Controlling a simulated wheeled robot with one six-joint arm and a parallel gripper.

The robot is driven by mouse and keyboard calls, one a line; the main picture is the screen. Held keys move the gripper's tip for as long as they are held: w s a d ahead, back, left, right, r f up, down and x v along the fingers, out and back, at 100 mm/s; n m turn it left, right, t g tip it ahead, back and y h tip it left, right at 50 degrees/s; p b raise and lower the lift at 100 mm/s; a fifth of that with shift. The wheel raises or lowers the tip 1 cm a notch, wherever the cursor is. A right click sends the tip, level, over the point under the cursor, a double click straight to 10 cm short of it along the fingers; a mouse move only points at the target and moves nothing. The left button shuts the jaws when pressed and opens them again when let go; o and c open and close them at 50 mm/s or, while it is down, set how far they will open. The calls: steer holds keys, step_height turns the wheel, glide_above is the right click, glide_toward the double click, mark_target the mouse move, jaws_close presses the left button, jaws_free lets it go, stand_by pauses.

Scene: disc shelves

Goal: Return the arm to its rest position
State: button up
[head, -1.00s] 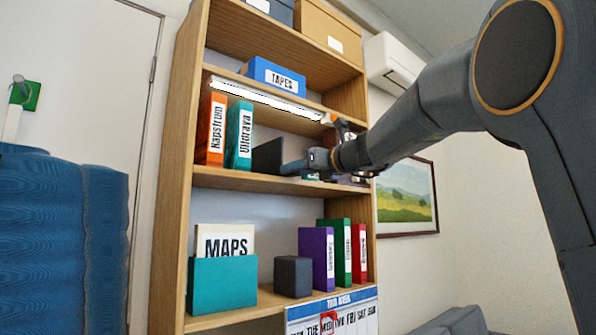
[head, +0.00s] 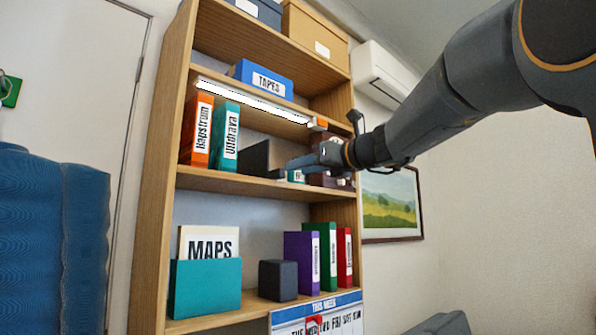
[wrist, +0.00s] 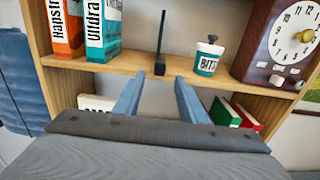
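My gripper (head: 298,163) is at the front of the middle shelf (head: 240,182), to the right of a dark upright bookend (head: 255,158) in the head view. In the wrist view my gripper (wrist: 160,98) is open. Its two blue-grey fingers are apart with nothing between them. The bookend (wrist: 160,45) stands on the shelf beyond the gap, clear of the fingers. The arm reaches in from the upper right of the head view.
Orange (wrist: 65,28) and teal (wrist: 103,28) binders stand left on the shelf. A BITS cup (wrist: 207,60) and a brown clock (wrist: 280,40) stand right. A lamp strip (head: 250,101) hangs above. Purple, green and red binders (head: 328,255) stand below. Open room lies in front, at right.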

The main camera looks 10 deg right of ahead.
stand_by(0.4)
steer(key=s+f+n+g+h, duration=0.2)
steer(key=s+f+n+g, duration=0.15)
steer(key=f, duration=0.95)
steer(key=s+a+f+n+g+h, duration=0.15)
steer(key=f+n, duration=0.35)
steer(key=f, duration=0.9)
steer(key=s+f+n+g+h, duration=0.1)
steer(key=s+f+n+g, duration=0.25)
steer(key=f, duration=0.95)
steer(key=s+d+f+n+g+h, duration=0.2)
steer(key=s+f+n, duration=0.6)
steer(key=s+f, duration=0.4)
steer(key=s+d+f+n+g+h+p, duration=0.1)
steer(key=s+d+f+n+g+h, duration=0.2)
steer(key=s+f+n, duration=0.6)
steer(key=s+f+g, duration=0.1)
steer(key=s+f, duration=0.1)
steer(key=s, duration=0.1)
steer(key=shift+s+f+n+g, duration=0.25)
steer(key=shift+f+n+g, duration=0.05)
steer(key=shift+f+g, duration=0.1)
